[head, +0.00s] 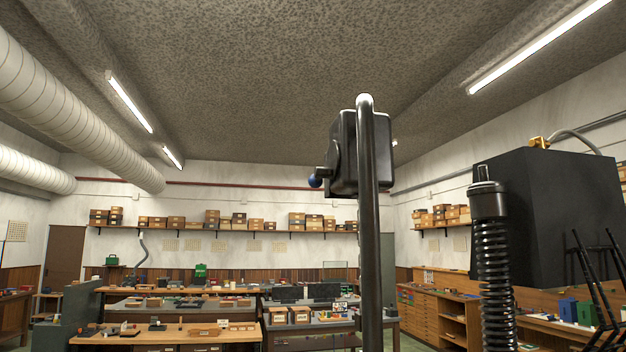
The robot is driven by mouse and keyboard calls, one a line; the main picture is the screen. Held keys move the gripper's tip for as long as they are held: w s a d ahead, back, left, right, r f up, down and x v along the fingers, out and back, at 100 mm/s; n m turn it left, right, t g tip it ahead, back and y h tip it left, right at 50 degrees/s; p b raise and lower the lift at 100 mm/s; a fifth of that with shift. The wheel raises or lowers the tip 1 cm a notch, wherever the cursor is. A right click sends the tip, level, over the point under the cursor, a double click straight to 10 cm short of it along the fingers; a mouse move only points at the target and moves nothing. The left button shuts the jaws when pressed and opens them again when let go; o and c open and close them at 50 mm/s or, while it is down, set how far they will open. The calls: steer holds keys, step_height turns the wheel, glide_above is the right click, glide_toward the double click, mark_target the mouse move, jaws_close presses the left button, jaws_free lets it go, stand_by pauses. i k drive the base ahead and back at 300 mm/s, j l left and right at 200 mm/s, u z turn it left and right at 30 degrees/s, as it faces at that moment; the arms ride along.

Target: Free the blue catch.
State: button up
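How the lever is held cannot be made out. My gripper is not in view, and nothing is seen touching the knob.
A black coil spring (494,265) stands upright to the right of the rod. Behind it is a large dark block (555,200) with a brass piece (541,142) on top. Workbenches (170,335) and a box shelf (160,229) lie farther back. The space left of the knob looks open.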

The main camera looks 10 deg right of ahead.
mark_target(315, 181)
steer(key=i+j+u, duration=0.1)
steer(key=i+j, duration=0.9)
steer(key=i, duration=0.05)
